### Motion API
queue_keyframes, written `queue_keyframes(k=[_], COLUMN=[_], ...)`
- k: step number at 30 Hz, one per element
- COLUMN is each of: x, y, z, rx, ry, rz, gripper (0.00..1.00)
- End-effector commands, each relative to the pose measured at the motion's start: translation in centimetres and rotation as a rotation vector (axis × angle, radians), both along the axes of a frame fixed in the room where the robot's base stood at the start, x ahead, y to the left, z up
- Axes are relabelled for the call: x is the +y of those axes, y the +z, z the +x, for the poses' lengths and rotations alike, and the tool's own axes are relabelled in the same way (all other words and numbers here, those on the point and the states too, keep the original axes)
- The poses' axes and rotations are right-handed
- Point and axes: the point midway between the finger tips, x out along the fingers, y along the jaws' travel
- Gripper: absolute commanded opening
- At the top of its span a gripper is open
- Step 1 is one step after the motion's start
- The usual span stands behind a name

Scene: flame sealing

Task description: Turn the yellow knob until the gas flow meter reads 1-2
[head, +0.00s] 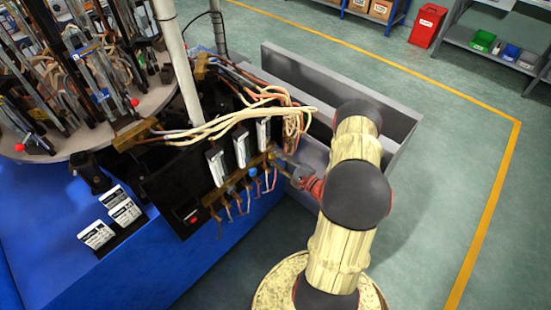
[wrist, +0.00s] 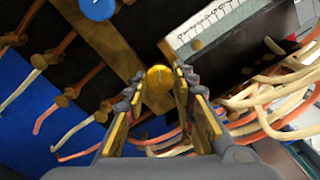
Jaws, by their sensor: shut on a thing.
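The yellow knob (wrist: 160,78) sits on a brass bar in the wrist view. My gripper (wrist: 161,93) has a finger on each side of it and is shut on it. In the head view my gripper (head: 284,163) reaches the right end of the black panel, and the knob cannot be made out there. Several white-scaled flow meters stand upright on the panel, the rightmost flow meter (head: 263,134) nearest my gripper. A meter with a printed scale (wrist: 215,28) also shows beside the knob in the wrist view. Its reading is too small to tell.
A blue knob (wrist: 98,8) is on the same bar. Copper pipes (wrist: 65,100) lie below it. Pale and orange hoses (head: 245,115) loop close to my gripper. A grey open-topped box (head: 385,150) stands behind my arm.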

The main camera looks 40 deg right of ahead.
Motion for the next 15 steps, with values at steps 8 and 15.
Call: queue_keyframes(k=[8, 15], x=[0.01, 0.01], y=[-0.02, -0.02], z=[-0.02, -0.01], rx=[0.0, 0.0], ry=[0.0, 0.0], rz=[0.001, 0.002], gripper=[0.32, 0.45])
